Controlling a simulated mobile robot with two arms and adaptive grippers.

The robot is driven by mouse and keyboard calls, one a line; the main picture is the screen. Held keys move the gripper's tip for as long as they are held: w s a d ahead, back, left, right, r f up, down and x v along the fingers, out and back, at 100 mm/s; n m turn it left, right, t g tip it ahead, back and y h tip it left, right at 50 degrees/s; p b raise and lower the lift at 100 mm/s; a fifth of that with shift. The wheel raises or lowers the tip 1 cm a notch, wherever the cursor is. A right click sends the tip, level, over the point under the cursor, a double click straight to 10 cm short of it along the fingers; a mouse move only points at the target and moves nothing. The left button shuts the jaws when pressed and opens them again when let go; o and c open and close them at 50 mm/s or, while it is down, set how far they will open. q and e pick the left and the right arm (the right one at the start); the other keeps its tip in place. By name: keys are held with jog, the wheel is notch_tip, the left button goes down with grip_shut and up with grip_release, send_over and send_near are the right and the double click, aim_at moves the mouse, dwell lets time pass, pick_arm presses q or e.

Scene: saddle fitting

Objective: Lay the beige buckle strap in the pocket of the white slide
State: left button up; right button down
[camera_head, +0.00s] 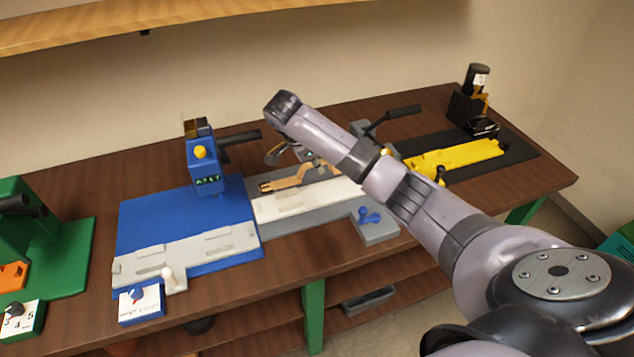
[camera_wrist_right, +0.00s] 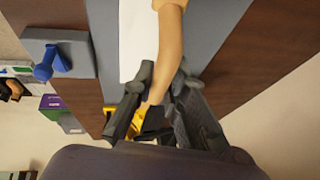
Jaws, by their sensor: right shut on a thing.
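The beige buckle strap (camera_head: 287,183) is in my right gripper, over the white slide (camera_head: 290,206) in the head view. Its forked end points left. My right gripper (camera_head: 316,164) is shut on the strap near its right end; my arm hides part of the fingers. In the right wrist view the strap (camera_wrist_right: 169,45) runs up from between the fingers (camera_wrist_right: 155,92), with the white slide (camera_wrist_right: 138,45) beneath it. I cannot tell whether the strap touches the slide, and the pocket is not clearly visible. My left gripper is not in view.
A blue machine (camera_head: 203,160) with a display stands left on a blue base (camera_head: 185,216). A grey block with a blue knob (camera_head: 369,216) sits in front of the rail. A yellow slide (camera_head: 455,158) lies right. A green fixture (camera_head: 60,250) is far left.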

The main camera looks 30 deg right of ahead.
notch_tip(320, 180, down, 7)
jog(key=shift+p, duration=0.4)
jog(key=c, duration=1.6)
grip_release()
jog(key=shift+r, duration=0.1)
jog(key=b+v, duration=0.1)
jog(key=v, duration=1.1)
jog(key=shift+b, duration=0.35)
